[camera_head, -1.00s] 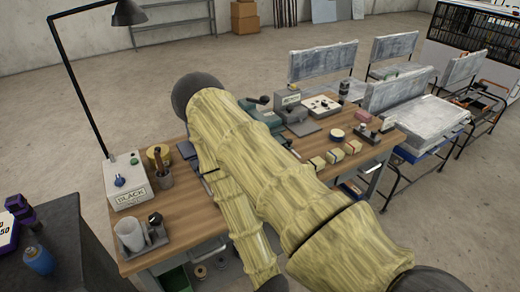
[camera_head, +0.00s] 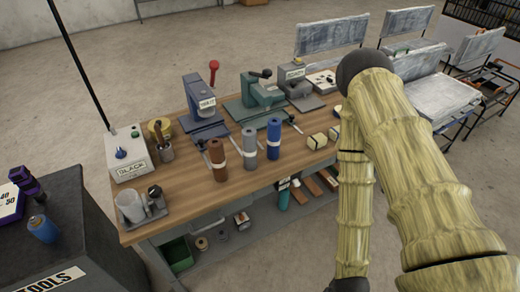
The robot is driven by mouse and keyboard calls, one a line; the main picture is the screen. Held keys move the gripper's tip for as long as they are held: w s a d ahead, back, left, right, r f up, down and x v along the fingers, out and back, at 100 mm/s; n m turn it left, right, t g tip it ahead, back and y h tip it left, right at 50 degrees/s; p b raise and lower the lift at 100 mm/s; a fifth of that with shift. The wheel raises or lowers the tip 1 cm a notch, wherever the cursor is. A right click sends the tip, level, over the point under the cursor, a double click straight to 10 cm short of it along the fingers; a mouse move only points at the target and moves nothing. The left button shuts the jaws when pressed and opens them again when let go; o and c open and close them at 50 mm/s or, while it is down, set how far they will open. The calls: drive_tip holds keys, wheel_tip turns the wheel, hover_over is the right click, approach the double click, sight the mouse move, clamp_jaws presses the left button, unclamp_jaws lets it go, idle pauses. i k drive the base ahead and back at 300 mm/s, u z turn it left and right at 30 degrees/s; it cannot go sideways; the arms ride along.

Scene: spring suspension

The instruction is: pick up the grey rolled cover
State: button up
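The grey rolled cover (camera_head: 249,139) stands upright on the wooden workbench (camera_head: 195,205), near its front edge, with a pale band around it. A brown roll (camera_head: 216,151) stands to its left and a blue roll (camera_head: 273,133) to its right, both upright and banded. My arm covers the right part of the bench and does not overlap the grey roll. My gripper is not in view; the arm runs out of the picture at the bottom.
Behind the rolls stand a blue-grey press (camera_head: 203,112) and a green machine (camera_head: 262,97). A control box (camera_head: 127,155) and a cup holder (camera_head: 141,207) are at the left. Small blocks (camera_head: 318,141) lie to the right. A dark tool cabinet (camera_head: 75,235) stands at lower left.

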sight(249, 134)
drive_tip(key=u, duration=2.85)
drive_tip(key=k, duration=0.4)
drive_tip(key=z, duration=1.55)
